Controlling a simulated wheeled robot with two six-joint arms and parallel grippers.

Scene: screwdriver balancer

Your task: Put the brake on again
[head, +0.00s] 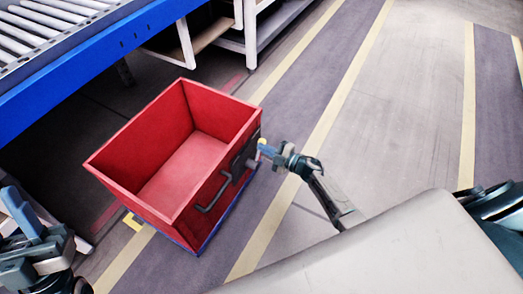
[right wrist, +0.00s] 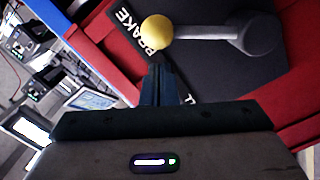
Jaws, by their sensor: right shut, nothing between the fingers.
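The red cart (head: 112,171) is an open, empty bin standing on the floor. Its near side carries a dark brake plate (right wrist: 205,68) lettered BRAKE. A grey lever (right wrist: 205,31) with a yellow ball knob (right wrist: 157,32) runs across the plate to a thick pivot (right wrist: 258,34) in the right wrist view. The knob also shows small in the head view (head: 262,142). My right gripper (right wrist: 160,66) is shut and empty, its tips close by the knob; I cannot tell whether they touch. My left gripper (head: 22,208) is at the lower left, away from the cart; its opening is unclear.
A grey bent handle (head: 213,195) sticks out from the cart's near side. A blue-framed roller conveyor (head: 90,60) and white shelving (head: 250,40) stand behind the cart. The striped floor (head: 400,110) to the right is clear.

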